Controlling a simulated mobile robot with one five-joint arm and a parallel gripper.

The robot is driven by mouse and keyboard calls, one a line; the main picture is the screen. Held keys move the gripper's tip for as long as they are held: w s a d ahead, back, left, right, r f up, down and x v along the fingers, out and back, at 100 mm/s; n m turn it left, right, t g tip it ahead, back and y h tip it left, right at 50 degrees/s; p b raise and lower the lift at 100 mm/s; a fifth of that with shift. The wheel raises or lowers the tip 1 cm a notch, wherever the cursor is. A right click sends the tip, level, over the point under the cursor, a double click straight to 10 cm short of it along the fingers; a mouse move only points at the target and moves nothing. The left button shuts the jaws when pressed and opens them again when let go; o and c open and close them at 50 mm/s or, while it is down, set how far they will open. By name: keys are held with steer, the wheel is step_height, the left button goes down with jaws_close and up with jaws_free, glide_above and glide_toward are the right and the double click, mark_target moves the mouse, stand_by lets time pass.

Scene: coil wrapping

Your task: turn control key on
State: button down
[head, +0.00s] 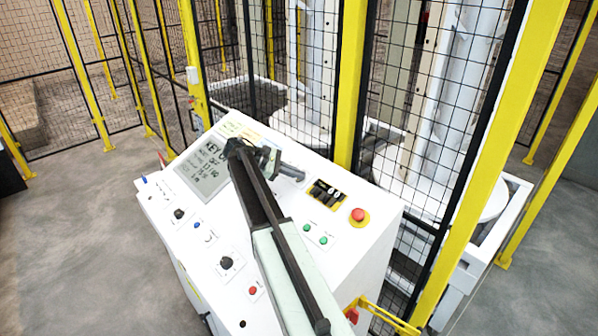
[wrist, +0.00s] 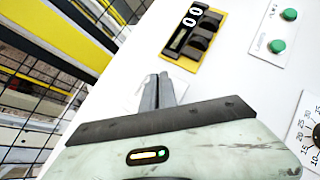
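The white control panel (head: 320,250) stands in front of a mesh fence. My gripper (head: 299,174) is low over its upper middle, left of a yellow-and-black plate (head: 326,194). In the wrist view the two grey fingers of my gripper (wrist: 158,82) lie close together, pointing at the white panel face. A pale plate outline (wrist: 182,88) shows around the fingertips. No key can be made out; the fingers hide the spot at their tips, and I cannot tell whether anything is between them. The yellow plate with black switches (wrist: 195,35) is just beyond the fingertips.
A red emergency button (head: 358,215) and two green buttons (head: 314,234) are right of my arm. A display (head: 205,165) and black knobs (head: 226,262) are to the left. Yellow posts (head: 350,85) and black mesh stand close behind the panel.

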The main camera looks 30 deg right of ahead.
steer(key=m+y, duration=0.1)
steer(key=m+g+y+p, duration=0.1)
steer(key=m, duration=0.1)
steer(key=shift+w+r+g, duration=0.15)
steer(key=shift+w+g, duration=0.05)
steer(key=shift+g, duration=0.1)
steer(key=shift+s+a+m+y+p, duration=0.1)
steer(key=shift+m+y+p, duration=0.5)
steer(key=shift+m, duration=0.5)
steer(key=shift+f, duration=0.2)
steer(key=c, duration=1.7)
jaws_free()
